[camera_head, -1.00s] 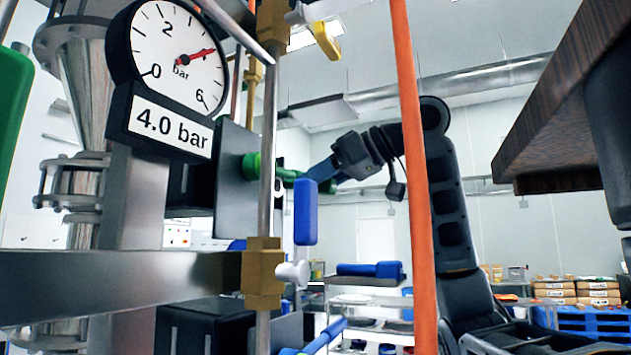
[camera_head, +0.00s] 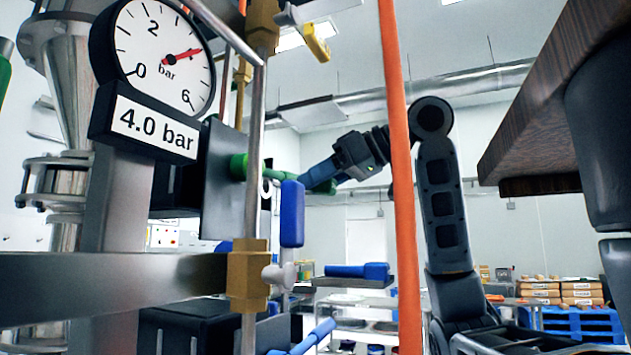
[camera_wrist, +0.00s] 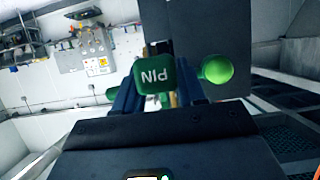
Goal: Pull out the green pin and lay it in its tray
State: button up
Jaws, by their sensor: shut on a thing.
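My gripper (camera_head: 314,180) is shut on the green pin (camera_head: 286,175) beside the dark box (camera_head: 219,175) behind the gauge. In the wrist view, the pin's green head (camera_wrist: 155,90), lettered "PIN" and seen upside down, lies between my blue fingers. A round green knob (camera_wrist: 217,68) shows to its right against the dark box. In the head view, a thick green part (camera_head: 238,166) sits at the box's side, near the pin. I cannot tell whether the pin's shaft is still in its hole. I cannot make out which tray is the pin's.
A gauge (camera_head: 165,55) reads 4.0 bar at the left. A steel post with a brass fitting (camera_head: 248,275) and blue lever (camera_head: 292,213), and an orange pole (camera_head: 398,180), stand in front. A grey tray (camera_head: 350,282) holds a blue thing. A wooden tabletop (camera_head: 545,100) overhangs at right.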

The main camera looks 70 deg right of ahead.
jog(key=shift+s, duration=0.8)
jog(key=shift+s+a, duration=0.2)
jog(key=shift+s, duration=2.75)
